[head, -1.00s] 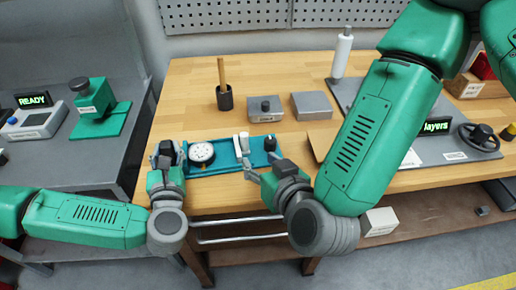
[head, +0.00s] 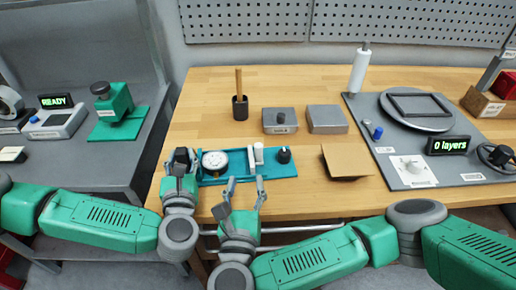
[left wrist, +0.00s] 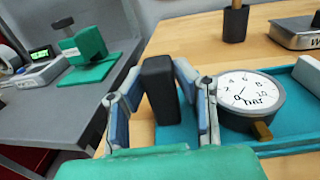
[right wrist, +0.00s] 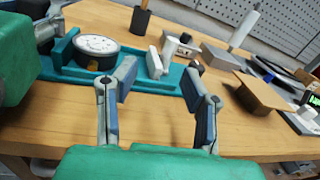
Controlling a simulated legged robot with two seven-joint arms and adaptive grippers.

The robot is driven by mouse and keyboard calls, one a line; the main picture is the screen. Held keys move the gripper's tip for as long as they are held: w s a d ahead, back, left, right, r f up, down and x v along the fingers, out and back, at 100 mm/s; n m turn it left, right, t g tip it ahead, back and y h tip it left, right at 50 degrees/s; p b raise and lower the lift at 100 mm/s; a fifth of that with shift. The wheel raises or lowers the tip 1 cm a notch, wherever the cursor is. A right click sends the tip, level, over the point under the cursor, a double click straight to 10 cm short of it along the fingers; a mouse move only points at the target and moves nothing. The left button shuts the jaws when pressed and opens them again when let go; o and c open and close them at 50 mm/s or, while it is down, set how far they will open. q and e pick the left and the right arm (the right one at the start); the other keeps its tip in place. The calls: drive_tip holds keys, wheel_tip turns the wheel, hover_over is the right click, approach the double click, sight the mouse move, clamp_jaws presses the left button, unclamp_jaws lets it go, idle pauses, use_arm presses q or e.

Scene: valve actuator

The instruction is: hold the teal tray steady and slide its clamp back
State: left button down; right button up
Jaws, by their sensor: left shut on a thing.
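The teal tray (head: 217,180) lies along the front of the wooden table. It carries a round dial gauge (head: 215,160) at its left, a white clamp (head: 257,154) right of the middle and a black knob (head: 284,155) at the right end. My left gripper (head: 180,158) is shut on a dark upright block (left wrist: 160,88) at the tray's left end. My right gripper (head: 243,196) is open and empty, in front of the tray near the clamp. In the right wrist view the clamp (right wrist: 156,62) stands beyond the parted fingers, apart from them.
Behind the tray stand a black cup with a stick (head: 240,107), a grey block with a knob (head: 281,120) and a plain grey block (head: 327,119). A brown cardboard piece (head: 346,162) lies to the right, left of a grey board (head: 470,176).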

sight(258, 153)
drive_tip(key=shift+d+f+m+h, duration=0.45)
drive_tip(key=shift+d+m+h, duration=0.25)
drive_tip(key=shift+m, duration=0.4)
drive_tip(key=shift+w, duration=0.4)
drive_tip(key=w, duration=0.3)
drive_tip(key=w+d, duration=0.1)
drive_tip(key=w, duration=0.3)
drive_tip(key=w+d, duration=0.1)
drive_tip(key=w, duration=0.3)
